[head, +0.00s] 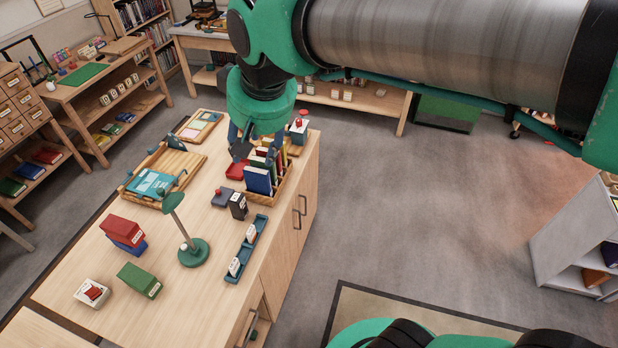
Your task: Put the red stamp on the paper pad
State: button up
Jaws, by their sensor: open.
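A shallow wooden tray (216,117) at the far left of the top holds pale sheets (197,125); I cannot tell for certain that these are the paper pad. My gripper (258,150) points down, open, over or beside the wooden book rack, left of the red-topped item.
The book rack (270,200) holds upright books. Near it are a flat red pad (237,170), a dark box (238,206) and a teal tray (262,222). A green lamp (193,251) and stacked boxes (125,231) stand nearer.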

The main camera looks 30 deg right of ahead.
jog(key=s+d+f, duration=0.2)
jog(key=s+d, duration=0.1)
jog(key=s, duration=0.4)
jog(key=s+d+f+m+t, duration=0.1)
jog(key=s+d+f, duration=0.1)
jog(key=s+d, duration=0.2)
jog(key=s, duration=0.2)
jog(key=shift+s+h, duration=0.4)
jog(key=shift+f, duration=0.15)
notch_tip(320, 180, down, 10)
jog(key=b, duration=1)
